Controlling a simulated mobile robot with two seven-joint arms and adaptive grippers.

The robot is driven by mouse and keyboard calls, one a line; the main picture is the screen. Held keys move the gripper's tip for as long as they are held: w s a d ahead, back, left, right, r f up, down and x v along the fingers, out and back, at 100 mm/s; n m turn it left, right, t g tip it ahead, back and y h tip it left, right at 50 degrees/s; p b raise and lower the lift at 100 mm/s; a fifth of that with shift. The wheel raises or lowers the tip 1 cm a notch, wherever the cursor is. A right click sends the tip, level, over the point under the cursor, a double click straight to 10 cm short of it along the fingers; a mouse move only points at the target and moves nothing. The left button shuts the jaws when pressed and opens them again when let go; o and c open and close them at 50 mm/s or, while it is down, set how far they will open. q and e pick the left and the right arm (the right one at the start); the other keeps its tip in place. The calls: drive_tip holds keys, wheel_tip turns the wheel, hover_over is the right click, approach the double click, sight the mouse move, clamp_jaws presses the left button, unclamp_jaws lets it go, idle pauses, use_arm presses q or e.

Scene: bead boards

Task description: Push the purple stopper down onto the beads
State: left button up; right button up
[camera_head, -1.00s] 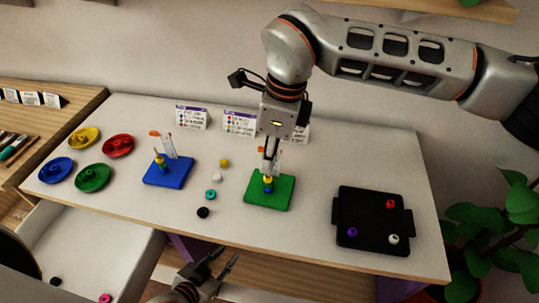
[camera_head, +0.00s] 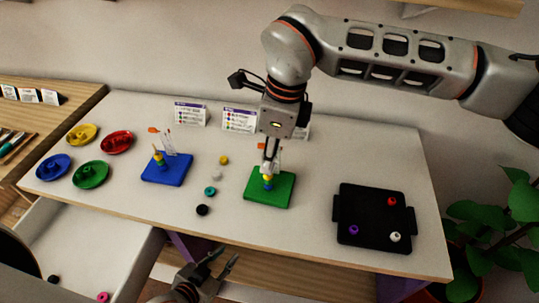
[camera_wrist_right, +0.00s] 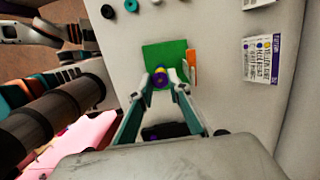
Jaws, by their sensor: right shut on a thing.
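The green board (camera_head: 285,190) stands near the front middle of the table, with a stack of a blue bead (camera_head: 268,187) and a yellow bead (camera_head: 267,178) on it. My right gripper (camera_head: 268,171) points down right above this stack. In the right wrist view its fingertips (camera_wrist_right: 164,80) close around the purple stopper (camera_wrist_right: 160,72), with yellow showing beside it. In the head view the fingers hide the stopper, and I cannot tell whether it touches the beads. My left gripper (camera_head: 227,259) is open and empty in front of the table's front edge.
A blue board (camera_head: 178,173) with stacked beads stands left. Loose yellow (camera_head: 224,160), white, teal and black beads lie between the boards. A black tray (camera_head: 373,210) holds red, purple and white beads at the right. Coloured dishes (camera_head: 90,174) and printed cards (camera_head: 239,120) stand further off.

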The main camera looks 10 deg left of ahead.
drive_tip(key=shift+f+b, duration=0.55)
drive_tip(key=shift+f, duration=0.45)
drive_tip(key=o, duration=0.8)
drive_tip(key=shift+r, duration=0.1)
drive_tip(key=r, duration=0.4)
drive_tip(key=d+r, duration=0.1)
drive_tip(key=r, duration=0.7)
drive_tip(key=shift+d, duration=0.4)
drive_tip(key=shift+f, duration=0.1)
